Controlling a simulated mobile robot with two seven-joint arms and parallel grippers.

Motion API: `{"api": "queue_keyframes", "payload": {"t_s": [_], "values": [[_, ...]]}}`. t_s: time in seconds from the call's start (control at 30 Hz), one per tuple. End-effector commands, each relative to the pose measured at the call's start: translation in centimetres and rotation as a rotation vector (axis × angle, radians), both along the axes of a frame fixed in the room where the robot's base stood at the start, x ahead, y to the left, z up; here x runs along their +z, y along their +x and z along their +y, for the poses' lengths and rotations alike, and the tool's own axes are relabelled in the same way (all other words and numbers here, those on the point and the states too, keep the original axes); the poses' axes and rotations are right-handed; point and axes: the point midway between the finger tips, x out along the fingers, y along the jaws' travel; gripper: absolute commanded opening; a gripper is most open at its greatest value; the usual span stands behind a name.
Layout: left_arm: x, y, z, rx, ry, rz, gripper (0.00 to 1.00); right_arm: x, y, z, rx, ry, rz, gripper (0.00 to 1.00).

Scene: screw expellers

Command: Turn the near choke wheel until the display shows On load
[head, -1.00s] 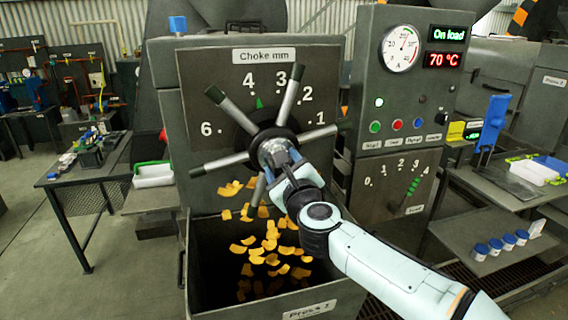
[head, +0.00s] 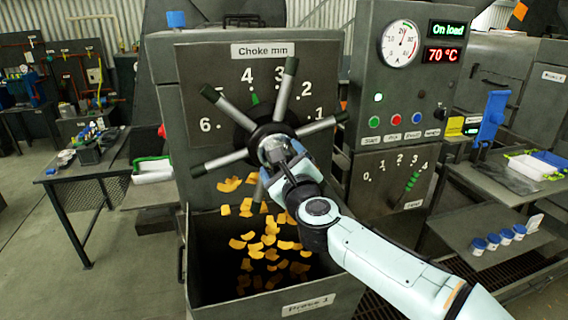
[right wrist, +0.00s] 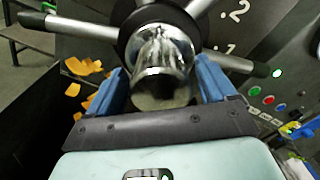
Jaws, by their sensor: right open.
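The near choke wheel (head: 262,130) is a dark hub with several grey spokes with dark tips, on the press front under the "Choke mm" label. A small green pointer (head: 254,98) shows near the 4 on its scale. My right gripper (head: 275,150) is at the wheel's metal hub. In the right wrist view its blue fingers (right wrist: 165,92) are open on either side of the shiny hub end (right wrist: 165,65); whether they touch it I cannot tell. The display (head: 447,29) reads "On load" in green. My left gripper is not in view.
Below the wheel is an open bin (head: 310,295) labelled Press 1, with orange flakes falling into it. The control panel (head: 400,120) with gauge, buttons and 70 °C readout stands to the right. Side tables stand left (head: 62,177) and right (head: 475,255).

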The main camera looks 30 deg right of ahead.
Motion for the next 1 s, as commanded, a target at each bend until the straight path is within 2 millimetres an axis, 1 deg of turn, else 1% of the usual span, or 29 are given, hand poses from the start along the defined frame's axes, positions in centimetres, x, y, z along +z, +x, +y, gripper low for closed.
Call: {"api": "queue_keyframes", "payload": {"t_s": [0.07,0.17,0.27,0.5,0.6,0.7,0.83,1.0], "values": [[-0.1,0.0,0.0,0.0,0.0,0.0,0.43,0.1,-0.3,0.1,0.001,0.001,-0.001,0.84],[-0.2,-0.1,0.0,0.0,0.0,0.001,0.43,0.1,-1.3,0.3,0.0,0.0,-0.002,0.84],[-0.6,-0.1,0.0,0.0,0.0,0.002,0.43,0.0,-3.1,0.8,0.003,-0.001,-0.003,0.84],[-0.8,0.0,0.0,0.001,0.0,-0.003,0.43,0.0,-8.5,2.1,0.0,-0.001,-0.002,0.84],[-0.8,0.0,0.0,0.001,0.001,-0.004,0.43,0.0,-10.3,2.5,-0.001,0.0,-0.002,0.84],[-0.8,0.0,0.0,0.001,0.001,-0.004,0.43,0.1,-11.7,2.9,0.0,-0.001,-0.002,0.84],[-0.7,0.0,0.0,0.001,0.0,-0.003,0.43,0.0,-12.7,3.1,0.0,-0.001,-0.001,0.84],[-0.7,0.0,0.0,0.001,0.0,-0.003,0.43,0.0,-13.0,3.2,0.0,-0.001,0.0,0.84]]}}
